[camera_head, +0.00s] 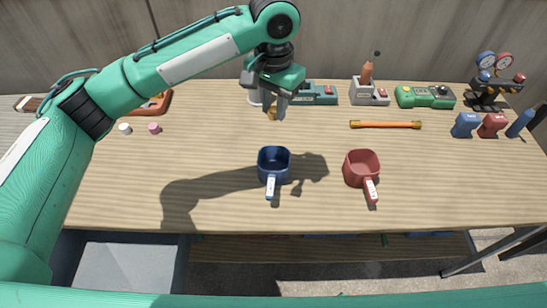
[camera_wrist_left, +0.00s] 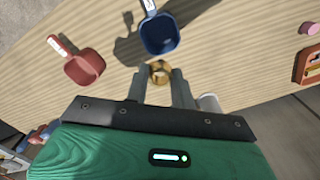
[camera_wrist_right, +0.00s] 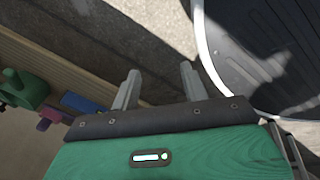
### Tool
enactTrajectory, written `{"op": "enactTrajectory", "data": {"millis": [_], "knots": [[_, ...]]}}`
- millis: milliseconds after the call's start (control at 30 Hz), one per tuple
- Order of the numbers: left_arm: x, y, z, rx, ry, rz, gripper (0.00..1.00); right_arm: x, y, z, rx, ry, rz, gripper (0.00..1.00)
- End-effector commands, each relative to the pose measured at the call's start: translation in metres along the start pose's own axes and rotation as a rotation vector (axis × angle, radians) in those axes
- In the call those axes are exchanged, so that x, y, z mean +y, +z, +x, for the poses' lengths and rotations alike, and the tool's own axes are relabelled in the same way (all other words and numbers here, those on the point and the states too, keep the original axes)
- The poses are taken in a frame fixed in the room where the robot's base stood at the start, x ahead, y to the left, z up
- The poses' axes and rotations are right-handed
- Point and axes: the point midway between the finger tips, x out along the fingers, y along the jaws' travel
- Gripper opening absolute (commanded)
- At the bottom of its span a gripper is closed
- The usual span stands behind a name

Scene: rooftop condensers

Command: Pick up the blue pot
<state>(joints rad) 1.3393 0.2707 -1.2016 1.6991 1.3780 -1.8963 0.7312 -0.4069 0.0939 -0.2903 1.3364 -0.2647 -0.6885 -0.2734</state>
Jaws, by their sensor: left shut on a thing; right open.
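The blue pot (camera_head: 273,161) stands upright on the wooden table, its light-labelled handle toward the table's front edge. It also shows in the left wrist view (camera_wrist_left: 160,35). My left gripper (camera_head: 272,107) is above the table, behind the blue pot and apart from it. Its fingers are shut on a small brass ring-like piece, which shows between the fingertips in the left wrist view (camera_wrist_left: 160,72). A red pot (camera_head: 361,163) stands to the right of the blue one. My right gripper (camera_wrist_right: 158,82) is open and empty, out over the ground beside a table edge.
An orange-handled bar (camera_head: 386,125) lies behind the red pot. A white piece (camera_head: 125,128) and pink piece (camera_head: 154,128) lie left. The table's front is clear.

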Motion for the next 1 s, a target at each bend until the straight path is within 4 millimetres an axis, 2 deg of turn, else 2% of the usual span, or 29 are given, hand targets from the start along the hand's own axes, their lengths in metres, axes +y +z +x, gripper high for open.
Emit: {"op": "enactTrajectory", "data": {"millis": [100,267,367,467,600,667,800,900,967,1000], "knots": [[0.000,0.000,0.000,0.000,0.000,0.000,0.02,0.002,-0.037,-0.025,0.034,0.101,-0.340,0.45],[0.000,0.000,0.000,0.000,0.000,0.000,0.02,0.004,-0.086,-0.065,0.051,0.268,-0.768,0.45],[0.000,0.000,0.000,0.000,0.000,0.000,0.02,0.005,-0.117,-0.096,0.044,0.390,-1.016,0.45],[0.000,0.000,0.000,0.000,0.000,0.000,0.02,0.004,-0.146,-0.131,0.019,0.525,-1.244,0.45],[0.000,0.000,0.000,0.000,0.000,0.000,0.02,0.002,-0.185,-0.187,-0.052,0.733,-1.527,0.45],[0.000,0.000,0.000,0.000,0.000,0.000,0.02,0.001,-0.200,-0.214,-0.097,0.827,-1.633,0.45],[0.000,0.000,0.000,0.000,0.000,0.000,0.02,-0.003,-0.230,-0.281,-0.240,1.051,-1.837,0.45],[0.000,0.000,0.000,0.000,0.000,0.000,0.02,-0.005,-0.244,-0.327,-0.368,1.195,-1.938,0.45],[0.000,0.000,0.000,0.000,0.000,0.000,0.02,-0.006,-0.250,-0.352,-0.446,1.268,-1.981,0.45],[0.000,0.000,0.000,0.000,0.000,0.000,0.02,-0.001,-0.260,-0.365,-0.485,1.305,-1.967,0.45]]}}
